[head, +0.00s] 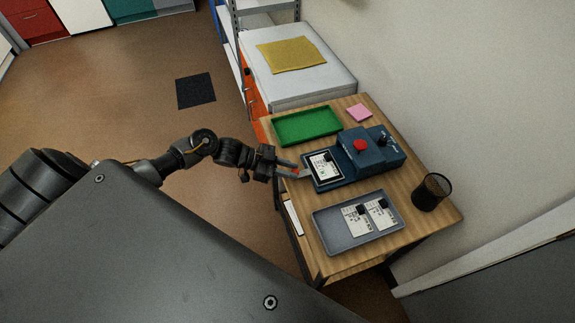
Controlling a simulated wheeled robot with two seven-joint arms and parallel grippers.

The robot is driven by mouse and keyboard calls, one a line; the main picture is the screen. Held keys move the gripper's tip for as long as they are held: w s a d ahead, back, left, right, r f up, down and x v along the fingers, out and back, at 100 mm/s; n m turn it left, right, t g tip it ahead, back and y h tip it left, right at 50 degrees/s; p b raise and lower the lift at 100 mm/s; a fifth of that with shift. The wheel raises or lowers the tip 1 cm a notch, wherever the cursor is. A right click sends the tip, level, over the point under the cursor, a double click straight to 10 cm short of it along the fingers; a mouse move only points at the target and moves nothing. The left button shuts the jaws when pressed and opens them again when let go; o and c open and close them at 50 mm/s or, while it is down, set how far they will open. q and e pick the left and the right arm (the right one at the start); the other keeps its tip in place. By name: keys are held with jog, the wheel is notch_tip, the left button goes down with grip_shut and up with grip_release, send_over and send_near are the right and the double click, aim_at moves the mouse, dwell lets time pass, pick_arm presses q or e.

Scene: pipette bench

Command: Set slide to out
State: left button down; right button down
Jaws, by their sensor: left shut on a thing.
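A blue device (375,150) with a round red button (360,146) and a dark knob stands on the wooden bench. At its left end is a flat slide (309,159) with a dark frame, and a white printed card (326,166) lies on it. My left gripper (302,173) reaches in from the left, and its jaws are shut on the near left edge of the slide, at what looks like a small grey tab. The exact contact is too small to see clearly. My right gripper is not in view.
A grey tray (330,241) with two printed cards lies at the front of the bench (408,185). A green tray (307,126) and a pink pad (359,113) lie behind. A dark mesh cup (431,192) stands at right. A white cabinet top holds a yellow cloth (291,55).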

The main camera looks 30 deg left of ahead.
pick_arm(q)
jog(key=shift+a, duration=0.1)
jog(key=c, duration=1.5)
grip_release()
jog(key=shift+s, duration=0.1)
jog(key=shift+o, duration=1.3)
jog(key=shift+s+a, duration=0.1)
jog(key=shift+s, duration=0.05)
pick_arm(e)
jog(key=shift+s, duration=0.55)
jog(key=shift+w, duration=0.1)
pick_arm(q)
jog(key=shift+s+a, duration=0.1)
jog(key=shift+a, duration=0.25)
jog(key=b+v, duration=0.2)
jog(key=v, duration=0.8)
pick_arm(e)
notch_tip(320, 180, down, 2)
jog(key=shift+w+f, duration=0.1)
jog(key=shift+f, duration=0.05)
